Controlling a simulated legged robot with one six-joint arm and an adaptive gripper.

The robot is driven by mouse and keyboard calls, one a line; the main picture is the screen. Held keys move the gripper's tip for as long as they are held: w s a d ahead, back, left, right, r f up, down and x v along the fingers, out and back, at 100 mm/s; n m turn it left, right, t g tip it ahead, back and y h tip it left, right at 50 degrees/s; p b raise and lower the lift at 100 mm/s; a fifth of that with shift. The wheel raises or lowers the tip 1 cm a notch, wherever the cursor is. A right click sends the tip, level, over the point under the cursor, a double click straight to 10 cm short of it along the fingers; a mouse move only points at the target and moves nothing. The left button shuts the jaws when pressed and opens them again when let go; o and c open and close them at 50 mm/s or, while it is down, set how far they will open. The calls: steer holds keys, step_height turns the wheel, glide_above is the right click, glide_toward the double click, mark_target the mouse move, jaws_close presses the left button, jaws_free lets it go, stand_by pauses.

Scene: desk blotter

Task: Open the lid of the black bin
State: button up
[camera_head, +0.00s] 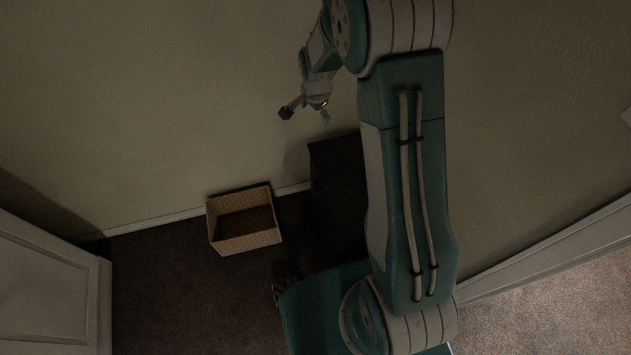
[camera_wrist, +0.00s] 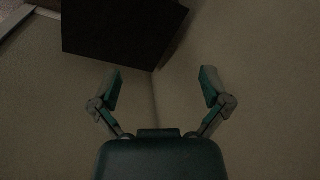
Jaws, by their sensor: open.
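The black bin (camera_head: 336,190) stands on the carpet by the wall, partly hidden behind my arm in the head view. Its top looks shut, though it is dark and hard to make out. In the wrist view a dark flat shape, likely the bin (camera_wrist: 120,28), fills the top left. My gripper (camera_head: 306,115) is above the bin and a little to its left, apart from it. In the wrist view my gripper (camera_wrist: 160,85) has its two fingers spread wide with nothing between them.
A woven basket (camera_head: 245,243), open at the top, sits on the floor left of the bin against the wall. A white door (camera_head: 45,290) is at the lower left. Dark carpet (camera_head: 180,290) in front of the basket is clear. A doorway with lighter carpet (camera_head: 560,310) is at the lower right.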

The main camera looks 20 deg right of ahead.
step_height(320, 180, down, 13)
steer(key=w+m+g, duration=0.1)
steer(key=m, duration=0.5)
glide_above(316, 184)
step_height(316, 184, down, 12)
steer(key=shift+g, duration=0.4)
step_height(316, 184, down, 11)
steer(key=shift+f, duration=0.2)
steer(key=shift+c, duration=0.3)
steer(key=c, duration=1.3)
